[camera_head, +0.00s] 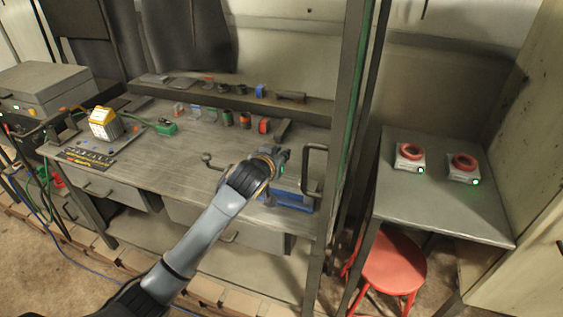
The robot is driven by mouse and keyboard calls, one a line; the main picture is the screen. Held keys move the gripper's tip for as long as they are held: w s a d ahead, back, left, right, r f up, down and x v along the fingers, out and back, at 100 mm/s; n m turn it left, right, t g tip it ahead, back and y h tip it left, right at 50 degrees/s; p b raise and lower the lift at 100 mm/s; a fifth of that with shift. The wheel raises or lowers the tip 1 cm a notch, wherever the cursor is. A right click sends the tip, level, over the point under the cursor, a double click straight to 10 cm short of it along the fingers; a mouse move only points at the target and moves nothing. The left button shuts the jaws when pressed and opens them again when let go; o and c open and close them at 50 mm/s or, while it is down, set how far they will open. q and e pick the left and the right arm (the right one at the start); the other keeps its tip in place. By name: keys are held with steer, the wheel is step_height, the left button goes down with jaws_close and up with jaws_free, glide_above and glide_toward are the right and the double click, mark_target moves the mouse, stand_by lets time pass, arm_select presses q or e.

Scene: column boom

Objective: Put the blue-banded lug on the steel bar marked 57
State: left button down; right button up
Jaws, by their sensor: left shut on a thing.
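My left gripper (279,160) reaches over the right end of the grey workbench (200,150), above a blue vise (288,198). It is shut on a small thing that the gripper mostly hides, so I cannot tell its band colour. Several small banded pieces stand along the bench, among them a dark one with an orange top (228,118) and a red-ended one (264,126). A small blue piece (260,90) is on the shelf behind. I cannot make out the mark 57 or tell which thing is the steel bar. My right gripper is not in view.
A steel post (348,130) stands right of the gripper. A side table (440,210) beyond it bears two red-ringed devices (411,153) with green lights. A red stool (393,265) is below. A yellow-and-white box (104,123) and a green tool (165,128) are at the bench's left.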

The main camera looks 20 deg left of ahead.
arm_select(q)
steer(key=shift+w+d+f+p, duration=0.15)
steer(key=shift+f+p, duration=0.3)
steer(key=shift+f, duration=1.3)
steer(key=c, duration=1.3)
jaws_free()
steer(key=shift+f, duration=0.1)
steer(key=shift+c, duration=0.2)
steer(key=b+v, duration=0.1)
steer(key=v, duration=1.1)
steer(key=shift+r, duration=0.2)
